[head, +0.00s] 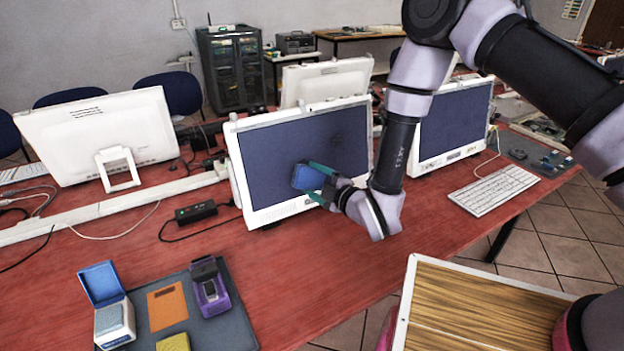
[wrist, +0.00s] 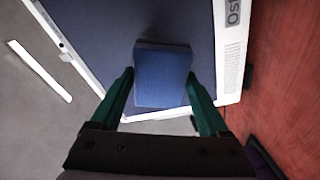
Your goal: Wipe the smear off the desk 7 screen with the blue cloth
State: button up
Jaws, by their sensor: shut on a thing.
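The blue cloth (head: 306,178), a folded block, is between the green fingers of my gripper (head: 316,182), which is shut on it. The cloth is in front of the lower middle of a white-framed monitor's dark screen (head: 275,150). I cannot tell whether it touches the glass. A faint darker patch (head: 338,142), perhaps the smear, shows on the screen up and right of the cloth. In the wrist view the cloth (wrist: 163,78) sits between both fingertips, over the screen (wrist: 110,40). No desk number is readable.
A second monitor (head: 455,120) and a white keyboard (head: 493,190) stand to the right, behind my arm. A grey mat (head: 232,325) at front left holds a blue box (head: 103,285), a purple holder (head: 210,290) and an orange pad (head: 167,305). The red desk (head: 300,265) is clear before the screen.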

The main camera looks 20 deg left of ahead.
aim_at(324, 150)
jog(key=shift+v, duration=1.5)
jog(key=shift+s+a+r, duration=0.1)
jog(key=shift+s, duration=0.05)
jog(key=shift+a, duration=0.1)
jog(key=w+x, duration=0.1)
jog(key=x, duration=0.5)
jog(key=shift+f, duration=0.35)
jog(key=shift+w+x, duration=0.2)
jog(key=shift+x, duration=0.95)
jog(key=shift+w, duration=0.1)
jog(key=shift+w+d+r, duration=0.95)
jog(key=shift+w+d, duration=0.65)
jog(key=shift+w, duration=0.65)
jog(key=shift+w+d+r, duration=0.95)
jog(key=shift+w+d, duration=0.7)
jog(key=shift+w, duration=0.65)
jog(key=shift+w+d+r, duration=1)
jog(key=shift+w+d, duration=0.6)
jog(key=shift+w, duration=0.65)
jog(key=shift+s+a+f, duration=0.4)
jog(key=shift+s+a, duration=0.25)
jog(key=shift+s, duration=0.35)
jog(key=shift+s+a+f, duration=0.4)
jog(key=shift+s+a, duration=0.3)
jog(key=shift+s, duration=0.25)
jog(key=shift+s+a+f, duration=0.4)
jog(key=shift+s+a, duration=0.25)
jog(key=shift+s, duration=0.35)
